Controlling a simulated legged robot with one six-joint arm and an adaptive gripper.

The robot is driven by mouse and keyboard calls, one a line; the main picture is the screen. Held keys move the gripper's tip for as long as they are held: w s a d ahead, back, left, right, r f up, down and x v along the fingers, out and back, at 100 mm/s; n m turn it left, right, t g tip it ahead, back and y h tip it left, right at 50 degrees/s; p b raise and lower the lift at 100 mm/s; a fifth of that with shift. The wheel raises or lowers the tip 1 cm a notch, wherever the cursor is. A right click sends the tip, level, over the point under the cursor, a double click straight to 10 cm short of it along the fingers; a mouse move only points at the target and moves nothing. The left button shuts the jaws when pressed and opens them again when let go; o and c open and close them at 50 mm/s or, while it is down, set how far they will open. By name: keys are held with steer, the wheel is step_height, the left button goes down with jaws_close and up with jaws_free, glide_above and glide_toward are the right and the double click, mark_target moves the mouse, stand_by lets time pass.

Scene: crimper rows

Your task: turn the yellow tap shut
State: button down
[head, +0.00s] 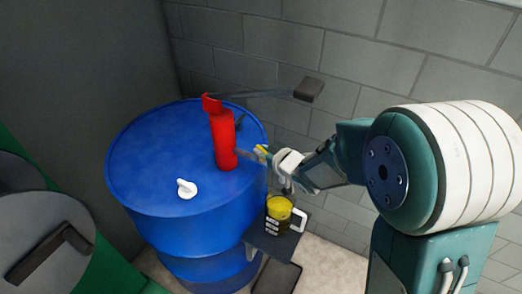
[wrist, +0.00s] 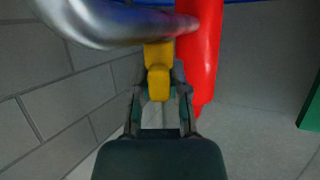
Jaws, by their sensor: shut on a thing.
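The yellow tap (wrist: 158,82) sits between the two fingers of my gripper (wrist: 158,92) in the wrist view, and the gripper is shut on it. In the head view only a small bit of the yellow tap (head: 262,149) shows, at the tip of my gripper (head: 275,160). It is by the spout of the red pump (head: 223,140), which stands upright on the blue drum (head: 145,165). The pump also shows in the wrist view (wrist: 202,50), right of the tap. My gripper hides much of the tap in the head view.
A clear jug (head: 279,207) with yellow liquid stands on a dark stand (head: 270,243) below my gripper. The pump's long lever (head: 308,90) reaches right above it. A curved metal pipe (wrist: 120,22) crosses the wrist view. A white cap (head: 186,188) is on the drum. A brick wall stands behind.

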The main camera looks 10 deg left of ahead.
steer(key=m+t+h, duration=0.1)
steer(key=m+h, duration=0.2)
steer(key=m+t+h, duration=0.2)
steer(key=m+h, duration=0.1)
steer(key=shift+s+f+t, duration=0.1)
steer(key=shift+t, duration=0.2)
steer(key=shift+m+h, duration=3.3)
steer(key=shift+h, duration=0.5)
steer(key=c, duration=0.6)
jaws_free()
steer(key=shift+a, duration=0.1)
steer(key=shift+c, duration=0.2)
steer(key=v, duration=1.1)
steer(key=shift+s+a+r, duration=0.25)
steer(key=shift+a, duration=0.15)
